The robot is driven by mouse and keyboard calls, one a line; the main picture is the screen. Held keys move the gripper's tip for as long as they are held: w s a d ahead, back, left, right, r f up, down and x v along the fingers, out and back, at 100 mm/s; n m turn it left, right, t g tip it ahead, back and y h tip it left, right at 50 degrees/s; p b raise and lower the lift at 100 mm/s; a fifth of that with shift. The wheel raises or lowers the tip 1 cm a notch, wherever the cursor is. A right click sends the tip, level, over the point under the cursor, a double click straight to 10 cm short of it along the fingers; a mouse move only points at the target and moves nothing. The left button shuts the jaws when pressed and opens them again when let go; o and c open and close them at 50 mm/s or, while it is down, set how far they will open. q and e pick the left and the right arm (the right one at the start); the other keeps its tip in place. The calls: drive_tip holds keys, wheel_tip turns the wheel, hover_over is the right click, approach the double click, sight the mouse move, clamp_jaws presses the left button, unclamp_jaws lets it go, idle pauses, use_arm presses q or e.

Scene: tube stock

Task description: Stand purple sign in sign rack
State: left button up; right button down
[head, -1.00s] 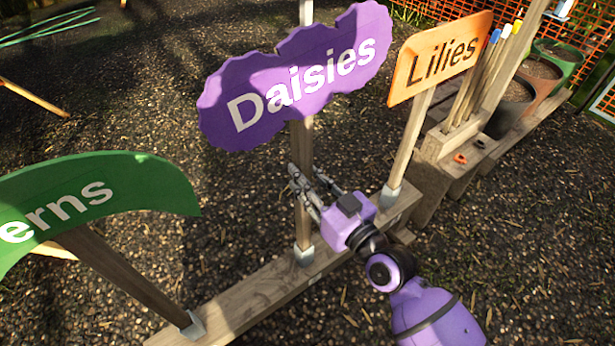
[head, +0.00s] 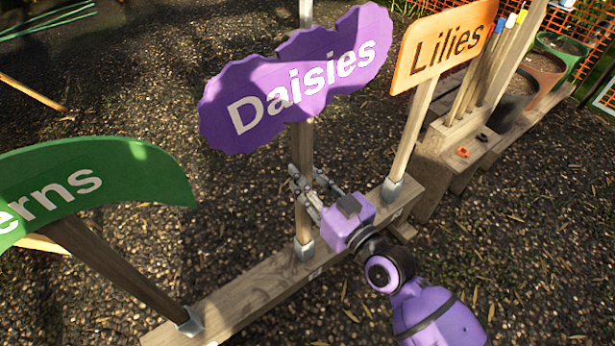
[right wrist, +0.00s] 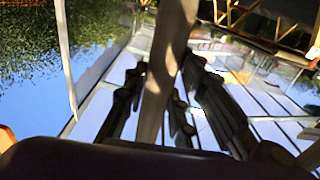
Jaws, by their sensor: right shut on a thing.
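The purple "Daisies" sign (head: 297,82) stands near upright on its wooden post in the middle of the head view. The foot of the post is at a grey metal socket (head: 304,250) on the long wooden sign rack (head: 250,296); whether it is fully seated I cannot tell. My right gripper (head: 308,188) is shut on the post, between the sign board and the rack. In the right wrist view the post (right wrist: 160,70) runs between the dark fingers. My left gripper is not in view.
A green sign (head: 95,185) leans at the left end of the rack, and an orange "Lilies" sign (head: 442,45) stands to the right. A wooden holder with stakes (head: 480,80) and several pots (head: 545,62) are at the upper right. Gravel ground is open behind.

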wheel_tip(320, 180, down, 3)
drive_tip(key=shift+r+b, duration=0.1)
drive_tip(key=shift+b, duration=0.9)
drive_tip(key=shift+f+b, duration=0.35)
drive_tip(key=shift+f, duration=0.2)
drive_tip(key=c, duration=1.4)
unclamp_jaws()
drive_tip(key=shift+o, duration=0.2)
drive_tip(key=v, duration=1.2)
